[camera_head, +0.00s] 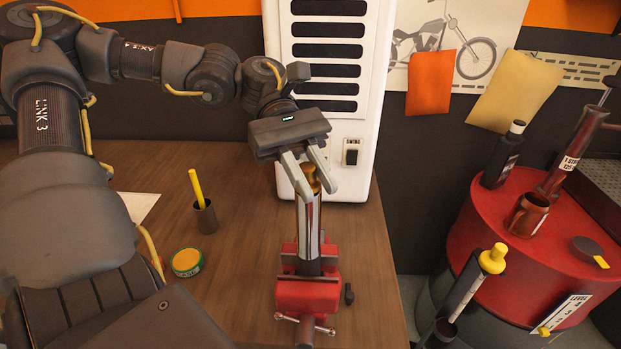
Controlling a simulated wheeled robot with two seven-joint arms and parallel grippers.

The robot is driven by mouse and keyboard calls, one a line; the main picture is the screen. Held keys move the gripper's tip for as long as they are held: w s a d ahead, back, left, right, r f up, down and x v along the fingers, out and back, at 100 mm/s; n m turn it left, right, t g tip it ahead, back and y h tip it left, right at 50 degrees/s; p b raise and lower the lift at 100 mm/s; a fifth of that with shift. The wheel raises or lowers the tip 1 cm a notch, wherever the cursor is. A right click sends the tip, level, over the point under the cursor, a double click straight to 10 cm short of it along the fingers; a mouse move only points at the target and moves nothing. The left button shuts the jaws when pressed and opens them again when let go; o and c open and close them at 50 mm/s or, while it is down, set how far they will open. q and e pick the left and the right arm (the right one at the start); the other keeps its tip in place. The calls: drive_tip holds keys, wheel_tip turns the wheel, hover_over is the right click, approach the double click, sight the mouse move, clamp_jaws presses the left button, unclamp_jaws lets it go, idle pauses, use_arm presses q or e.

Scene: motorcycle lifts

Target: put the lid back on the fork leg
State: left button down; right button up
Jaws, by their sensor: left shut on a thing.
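The fork leg (309,232), a shiny chrome tube, stands upright in a red vise (308,294) on the wooden bench. My left gripper (311,182) is above its top end, pointing down, with its fingers shut on a brass-coloured lid (310,171). The lid is at the top of the tube, partly hidden by the fingers. I cannot tell whether it touches the tube's rim. My right gripper is not in view.
On the bench (235,260), a cup (205,216) with a yellow stick and a round tin (186,262) are left of the vise. A white louvred unit (355,125) stands behind. A red drum (520,235) holding several items is at right.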

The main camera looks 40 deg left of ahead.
use_arm(q)
drive_tip(key=b, duration=0.4)
drive_tip(key=shift+f, duration=0.2)
idle(3.1)
drive_tip(key=c, duration=1.2)
unclamp_jaws()
drive_tip(key=shift+o, duration=0.5)
drive_tip(key=o, duration=0.4)
drive_tip(key=shift+w, duration=0.1)
drive_tip(key=shift+r+p, duration=1.7)
drive_tip(key=shift+r, duration=1.85)
clamp_jaws()
